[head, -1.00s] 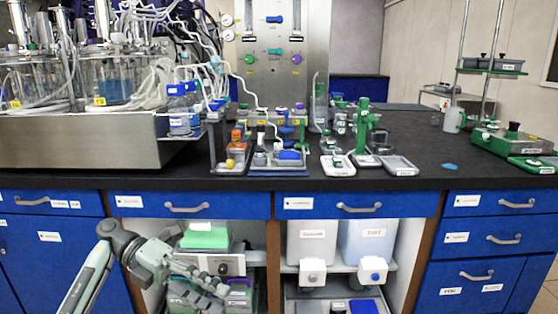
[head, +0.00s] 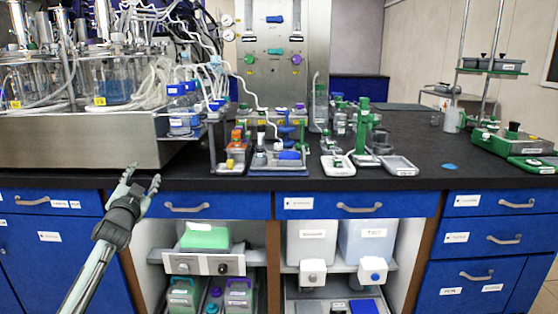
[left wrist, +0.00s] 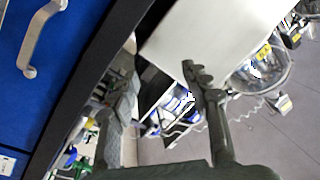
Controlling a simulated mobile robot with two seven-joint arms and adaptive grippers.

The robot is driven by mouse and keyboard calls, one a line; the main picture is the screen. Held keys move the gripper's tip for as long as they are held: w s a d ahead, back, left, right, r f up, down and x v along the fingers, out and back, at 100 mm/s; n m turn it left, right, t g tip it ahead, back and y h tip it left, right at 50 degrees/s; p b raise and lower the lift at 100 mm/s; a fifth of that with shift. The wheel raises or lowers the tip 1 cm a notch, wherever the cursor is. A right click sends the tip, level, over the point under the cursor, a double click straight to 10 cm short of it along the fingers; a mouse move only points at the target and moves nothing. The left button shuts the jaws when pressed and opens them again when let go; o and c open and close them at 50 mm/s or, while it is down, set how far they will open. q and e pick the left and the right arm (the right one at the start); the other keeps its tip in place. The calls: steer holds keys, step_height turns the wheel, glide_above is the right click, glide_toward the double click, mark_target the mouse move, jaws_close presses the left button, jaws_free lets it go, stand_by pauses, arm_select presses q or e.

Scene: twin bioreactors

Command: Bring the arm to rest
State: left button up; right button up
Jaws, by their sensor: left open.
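My left gripper (head: 143,175) is raised in front of the bench's front edge at the left, its fingers pointing up and spread apart. Nothing is between the fingers. In the left wrist view the two fingers of my left gripper (left wrist: 157,85) stand apart with a gap between them. Its arm comes up from the lower left. My right gripper is not in view.
The black bench top (head: 420,150) runs behind the gripper. A steel bioreactor base (head: 80,140) stands on it just behind and above. Blue drawers (head: 190,204) with handles and an open shelf (head: 160,256) lie below. Small racks and trays (head: 338,166) stand mid-bench.

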arm_select(q)
steer(key=s+a+f+n+g+y, duration=0.1)
steer(key=s+a+f+n+g, duration=0.1)
steer(key=f+g, duration=0.35)
steer(key=s+a+f+n+g+y, duration=0.1)
steer(key=s+a+f+n+g, duration=0.15)
steer(key=f, duration=0.55)
steer(key=s+d+f+g+h, duration=0.1)
steer(key=s+d+f, duration=0.1)
steer(key=s+f, duration=0.4)
steer(key=s+d+f+g, duration=0.1)
steer(key=s+d+f, duration=0.15)
steer(key=f, duration=0.65)
steer(key=s+d+f+g+h, duration=0.1)
steer(key=s+d+f, duration=0.1)
steer(key=s+f, duration=0.4)
steer(key=s+d+f+g, duration=0.2)
steer(key=s+f, duration=0.5)
steer(key=s, duration=0.4)
steer(key=s+d+f+g+h, duration=0.1)
steer(key=s+d+f+g, duration=0.1)
steer(key=s+f, duration=0.5)
steer(key=s+d+f+g, duration=0.2)
steer(key=s+f, duration=0.6)
steer(key=s, duration=0.9)
steer(key=shift+d+m, duration=0.35)
steer(key=shift+d, duration=0.25)
steer(key=shift+c, duration=0.4)
